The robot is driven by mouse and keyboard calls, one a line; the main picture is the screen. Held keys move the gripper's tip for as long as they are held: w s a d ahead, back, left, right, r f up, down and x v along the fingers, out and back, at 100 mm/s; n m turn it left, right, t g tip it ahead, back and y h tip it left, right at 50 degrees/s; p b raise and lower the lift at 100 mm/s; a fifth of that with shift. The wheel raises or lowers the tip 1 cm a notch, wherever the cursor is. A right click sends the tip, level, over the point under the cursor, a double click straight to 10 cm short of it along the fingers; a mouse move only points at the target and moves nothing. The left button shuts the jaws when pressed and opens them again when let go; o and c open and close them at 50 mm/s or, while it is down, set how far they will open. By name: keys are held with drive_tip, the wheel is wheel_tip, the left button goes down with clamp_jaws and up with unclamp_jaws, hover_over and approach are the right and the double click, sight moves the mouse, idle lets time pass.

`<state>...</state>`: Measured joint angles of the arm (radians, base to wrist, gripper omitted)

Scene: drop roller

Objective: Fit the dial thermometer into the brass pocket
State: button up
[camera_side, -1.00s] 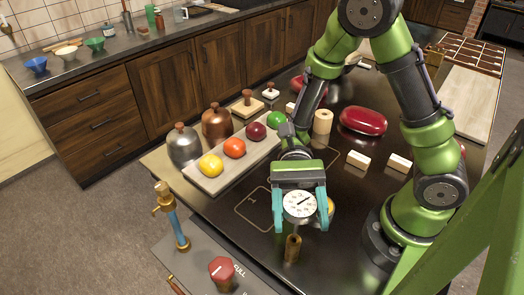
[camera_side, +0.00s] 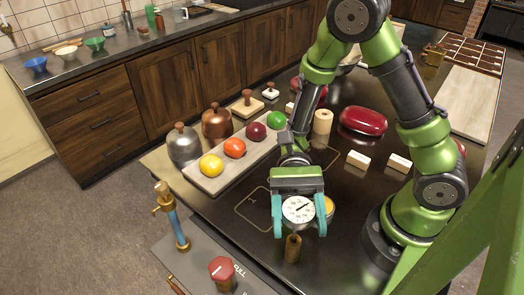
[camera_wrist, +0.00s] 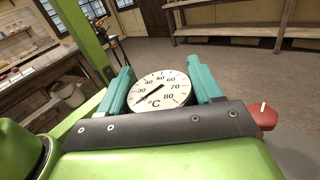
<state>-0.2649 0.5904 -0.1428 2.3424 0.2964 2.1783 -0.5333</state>
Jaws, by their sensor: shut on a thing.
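The dial thermometer has a round white face (camera_side: 298,209) with a black needle and faces the side camera. My gripper (camera_side: 298,214) has teal fingers on both sides of the dial and is shut on it. In the wrist view the dial (camera_wrist: 160,92) sits between the two fingers (camera_wrist: 161,88), its scale marked in °C. The brass pocket (camera_side: 292,247) is a short upright tube at the table's front edge, below the dial in the side view. The thermometer's stem is not clearly visible, and I cannot tell whether it meets the pocket.
A yellow-topped round object (camera_side: 328,206) is just behind the gripper at right. A red knob (camera_side: 222,271) and a blue pipe with brass fitting (camera_side: 177,222) stand at front left. A tray of coloured balls (camera_side: 203,181) lies behind left. White blocks (camera_side: 358,159) lie farther back.

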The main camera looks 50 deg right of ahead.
wheel_tip(320, 180, down, 6)
idle(2.1)
drive_tip(key=o, duration=1.2)
drive_tip(key=shift+c, duration=0.2)
drive_tip(key=v, duration=1.7)
